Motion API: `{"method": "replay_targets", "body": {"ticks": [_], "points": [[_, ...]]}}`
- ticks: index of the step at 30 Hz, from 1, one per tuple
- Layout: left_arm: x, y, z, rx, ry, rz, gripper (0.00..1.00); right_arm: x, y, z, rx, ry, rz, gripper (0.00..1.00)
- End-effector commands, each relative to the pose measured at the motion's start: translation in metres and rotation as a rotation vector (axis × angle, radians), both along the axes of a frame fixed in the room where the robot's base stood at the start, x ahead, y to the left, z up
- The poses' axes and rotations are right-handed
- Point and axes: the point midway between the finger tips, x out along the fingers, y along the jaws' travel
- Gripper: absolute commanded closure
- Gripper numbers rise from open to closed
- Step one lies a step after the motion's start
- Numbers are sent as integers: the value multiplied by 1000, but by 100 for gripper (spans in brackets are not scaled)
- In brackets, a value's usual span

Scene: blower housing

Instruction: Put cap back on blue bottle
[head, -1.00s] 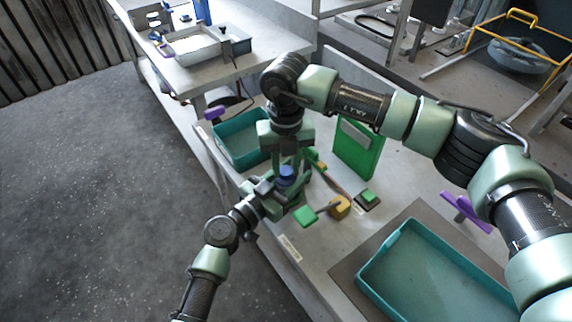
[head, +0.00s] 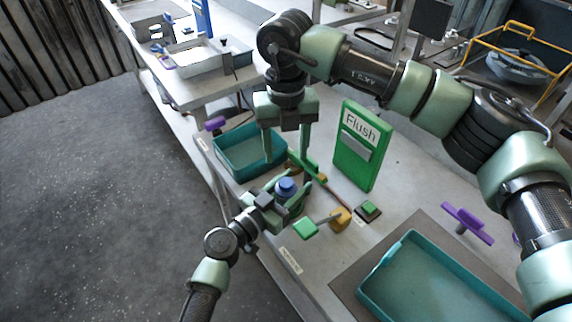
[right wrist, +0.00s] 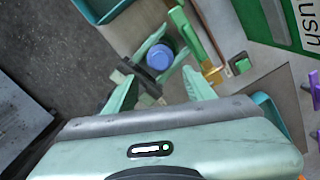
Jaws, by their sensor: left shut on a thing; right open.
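The blue bottle (head: 286,189) stands in my left gripper (head: 290,197), which is shut on it near the bench's front edge. Its round blue top also shows in the right wrist view (right wrist: 160,56), between the left gripper's green fingers. The top looks like a cap sitting on the bottle, but I cannot tell how well it is seated. My right gripper (head: 287,166) is open and empty above the bottle, pointing down. Its two fingers are apart and clear of the blue top. The lower part of the bottle is hidden by the left gripper.
A teal bin (head: 251,166) is behind the bottle. A green "Flush" panel (head: 357,147) stands to the right. A green-and-yellow handle (head: 321,223) and a green button (head: 369,209) lie close by on the bench. A large teal tray (head: 371,282) is at front right.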

Motion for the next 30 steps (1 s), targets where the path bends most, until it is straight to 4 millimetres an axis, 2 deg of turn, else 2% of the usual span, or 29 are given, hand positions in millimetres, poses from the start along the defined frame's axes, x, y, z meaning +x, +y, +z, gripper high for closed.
{"method": "replay_targets", "body": {"ticks": [3, 6, 16, 17, 18, 19, 30], "points": [[0, 0, 0, 0, 0, 0, 100, 1, 0, 17, 0, -1, -1, 46], [0, 0, 0, 0, 0, 0, 100, 0, 0, 24, 0, 0, 0, 46], [0, 0, 0, 0, 0, 0, 100, 0, 0, 27, 0, 1, 0, 46], [0, 0, 0, 0, 0, 0, 44, 0, 0, 27, 0, 1, 0, 46], [0, 0, 0, 0, 0, 0, 33, 0, 0, 27, 0, 1, 0, 46], [0, 0, 0, 0, 0, 0, 27, 0, 0, 27, 0, 1, 0, 46], [-3, 3, -1, 1, 0, 0, 27, 0, 0, 25, 0, 1, 0, 46]]}}
